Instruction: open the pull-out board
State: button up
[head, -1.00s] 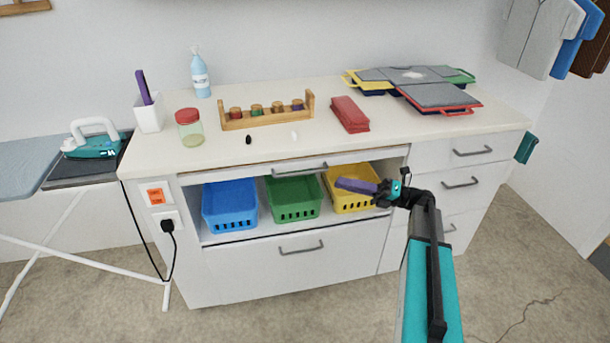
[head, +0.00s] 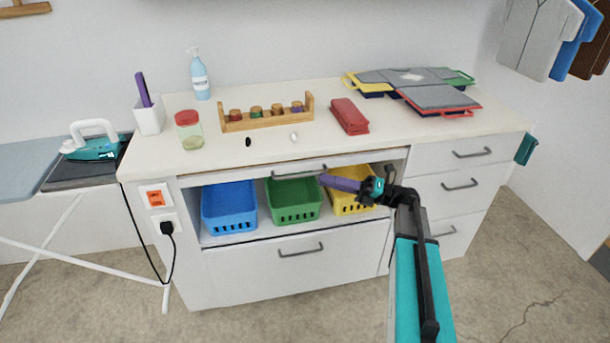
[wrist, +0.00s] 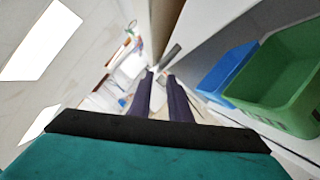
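The pull-out board (head: 230,176) is a thin white front just under the countertop, above the open shelf, and it looks flush. Its grey bar handle (head: 290,173) is at the middle of that front. My gripper (head: 322,180) has purple fingers pointing left, with tips close to the handle's right end; I cannot tell if they touch it. In the wrist view my gripper (wrist: 159,76) shows two fingers apart with nothing held between them. A grey bar, seemingly the handle (wrist: 169,56), lies just beyond the tips.
Blue (head: 229,207), green (head: 294,200) and yellow (head: 350,203) baskets stand on the shelf below the board. A lower drawer (head: 300,270) and right-hand drawers (head: 455,165) are shut. A jar (head: 189,130), a wooden rack (head: 266,120) and a red case (head: 349,117) stand on the counter.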

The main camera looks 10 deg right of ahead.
aim_at(302, 175)
jog(key=x, duration=0.8)
jog(key=shift+a+r, duration=0.1)
jog(key=shift+a, duration=0.15)
